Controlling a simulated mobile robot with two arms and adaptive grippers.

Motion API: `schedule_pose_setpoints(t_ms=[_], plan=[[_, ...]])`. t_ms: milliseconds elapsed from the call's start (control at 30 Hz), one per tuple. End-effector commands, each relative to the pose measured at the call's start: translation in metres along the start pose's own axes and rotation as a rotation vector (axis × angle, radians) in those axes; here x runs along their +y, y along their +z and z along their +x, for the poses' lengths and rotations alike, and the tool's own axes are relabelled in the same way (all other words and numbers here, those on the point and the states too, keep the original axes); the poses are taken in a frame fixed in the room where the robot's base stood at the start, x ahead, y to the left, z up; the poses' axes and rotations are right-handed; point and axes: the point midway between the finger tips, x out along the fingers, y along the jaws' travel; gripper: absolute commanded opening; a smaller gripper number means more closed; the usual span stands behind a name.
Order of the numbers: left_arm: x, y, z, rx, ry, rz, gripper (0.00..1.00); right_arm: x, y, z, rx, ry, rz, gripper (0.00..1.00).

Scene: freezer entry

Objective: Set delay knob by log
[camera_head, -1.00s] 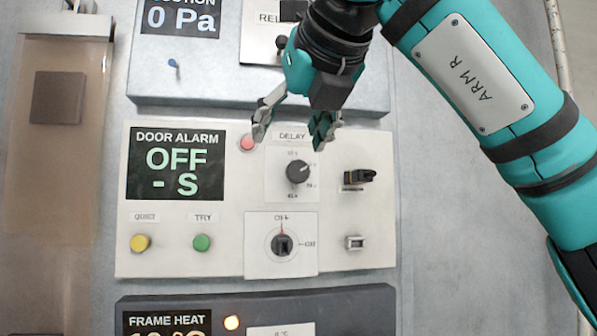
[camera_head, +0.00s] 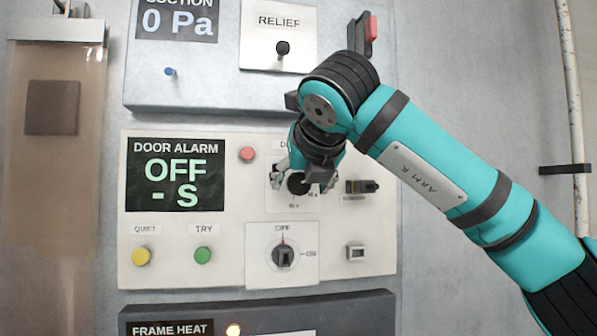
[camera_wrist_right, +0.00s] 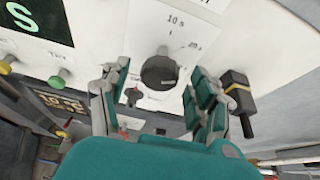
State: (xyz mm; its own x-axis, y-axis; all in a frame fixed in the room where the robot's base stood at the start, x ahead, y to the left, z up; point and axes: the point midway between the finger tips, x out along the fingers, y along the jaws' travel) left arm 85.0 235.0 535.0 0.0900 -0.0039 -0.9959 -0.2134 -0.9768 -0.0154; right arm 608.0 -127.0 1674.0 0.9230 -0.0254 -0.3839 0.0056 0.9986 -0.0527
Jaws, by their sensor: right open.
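The delay knob (camera_head: 297,183) is a dark round knob on the white door alarm panel (camera_head: 225,222). My right gripper (camera_head: 303,181) is open, with its fingers on either side of the knob in the head view. In the right wrist view the knob (camera_wrist_right: 160,72) lies between and beyond the open fingers (camera_wrist_right: 158,95), and I see no finger touching it. A "10 s" mark shows by the knob there. The DELAY label is mostly hidden by my gripper in the head view. The display (camera_head: 176,174) reads "OFF - S". My left gripper is not in view.
An OFF/ON switch (camera_head: 283,255) sits below the knob. A red lamp (camera_head: 247,154) is at upper left. Yellow (camera_head: 141,256) and green (camera_head: 203,255) buttons are lower left.

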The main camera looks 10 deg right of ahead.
Motion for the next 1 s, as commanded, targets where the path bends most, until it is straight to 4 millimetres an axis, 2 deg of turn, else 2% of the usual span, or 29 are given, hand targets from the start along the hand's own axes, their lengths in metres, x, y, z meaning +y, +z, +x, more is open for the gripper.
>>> schedule_pose_setpoints(t_ms=[33,200,533,900,967,1000], plan=[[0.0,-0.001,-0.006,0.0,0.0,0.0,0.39,-0.001,0.003,0.006,0.002,-0.001,0.001,0.63],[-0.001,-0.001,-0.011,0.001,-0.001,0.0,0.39,0.0,0.001,0.02,0.0,0.0,0.001,0.63],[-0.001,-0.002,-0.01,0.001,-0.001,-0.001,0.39,0.0,0.0,0.023,-0.001,0.0,0.001,0.62],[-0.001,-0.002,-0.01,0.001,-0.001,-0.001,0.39,0.0,0.0,0.023,-0.001,0.0,0.001,0.13],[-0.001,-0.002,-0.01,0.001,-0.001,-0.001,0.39,0.0,0.0,0.023,-0.001,0.0,0.001,0.05],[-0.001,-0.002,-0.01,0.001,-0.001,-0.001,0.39,0.0,0.0,0.023,-0.001,0.0,0.0,0.05]])
